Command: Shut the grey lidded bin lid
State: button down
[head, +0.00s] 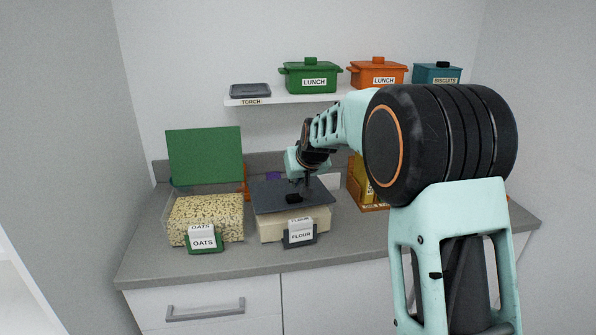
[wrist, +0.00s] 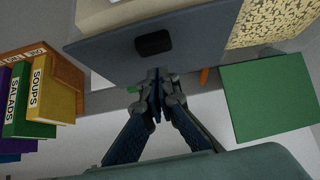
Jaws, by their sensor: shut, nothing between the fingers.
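The grey lidded bin (head: 270,228) is a clear box of pale flour with a FLOUR label on its front. Its dark grey lid (head: 265,196) lies over the bin's top, close to level; I cannot tell whether it is fully down. The lid also shows in the wrist view (wrist: 110,55), with a black handle (wrist: 153,42) on it. My gripper (head: 295,188) is over the lid, behind the handle in the head view. In the wrist view my gripper (wrist: 156,88) has its fingers together and empty, near the lid's edge. Contact with the lid is unclear.
An OATS bin (head: 178,222) stands to the left with its green lid (head: 205,155) upright. A shelf (head: 270,99) with pots runs above.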

jog(key=shift+s+f, duration=0.1)
jog(key=shift+f, duration=1.2)
